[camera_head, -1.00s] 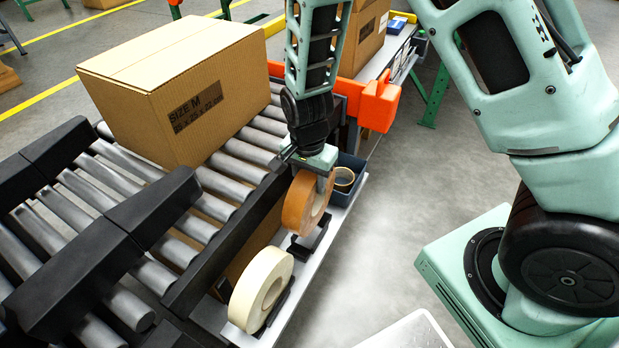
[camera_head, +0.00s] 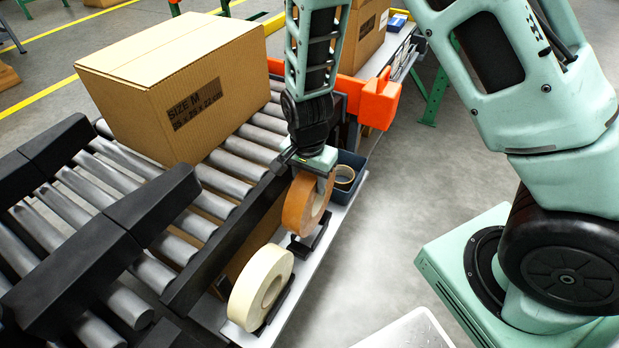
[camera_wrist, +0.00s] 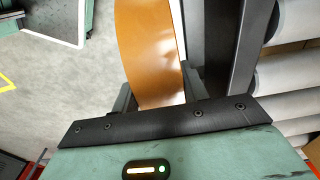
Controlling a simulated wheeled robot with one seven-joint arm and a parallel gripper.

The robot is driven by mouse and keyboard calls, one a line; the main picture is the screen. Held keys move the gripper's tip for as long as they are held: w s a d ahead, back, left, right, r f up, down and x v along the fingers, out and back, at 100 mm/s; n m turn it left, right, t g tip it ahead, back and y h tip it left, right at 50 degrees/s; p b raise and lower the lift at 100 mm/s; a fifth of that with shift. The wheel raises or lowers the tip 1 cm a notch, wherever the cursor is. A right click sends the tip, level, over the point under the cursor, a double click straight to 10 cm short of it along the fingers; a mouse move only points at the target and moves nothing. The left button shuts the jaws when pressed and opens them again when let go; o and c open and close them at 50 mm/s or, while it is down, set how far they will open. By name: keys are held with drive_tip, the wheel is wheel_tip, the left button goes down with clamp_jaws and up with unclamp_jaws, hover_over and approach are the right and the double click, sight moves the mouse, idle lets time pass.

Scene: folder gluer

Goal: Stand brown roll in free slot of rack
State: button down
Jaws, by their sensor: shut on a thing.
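The brown roll (camera_head: 296,205) stands upright on edge in my gripper (camera_head: 318,170), at or just above the black rack slot (camera_head: 309,245) on the side shelf. I cannot tell whether the roll touches the slot. In the wrist view the brown roll (camera_wrist: 150,50) fills the space between the dark fingers of my gripper (camera_wrist: 155,98), which are shut on it. A cream roll (camera_head: 256,290) stands upright in the nearer rack slot. The lower edge of the brown roll is partly hidden in the wrist view.
A blue-grey bin (camera_head: 349,184) with a tape roll in it sits just behind the brown roll. The roller conveyor (camera_head: 215,185) with a large carton (camera_head: 165,90) runs along the left. An orange part (camera_head: 378,102) juts out behind. Open floor lies right of the shelf.

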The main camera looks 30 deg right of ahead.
drive_tip(key=shift+f, duration=0.1)
drive_tip(key=shift+f+b, duration=1.05)
drive_tip(key=shift+f, duration=0.8)
drive_tip(key=shift+f, duration=0.15)
drive_tip(key=shift+f+b, duration=0.8)
drive_tip(key=shift+f, duration=0.45)
drive_tip(key=c, duration=0.7)
unclamp_jaws()
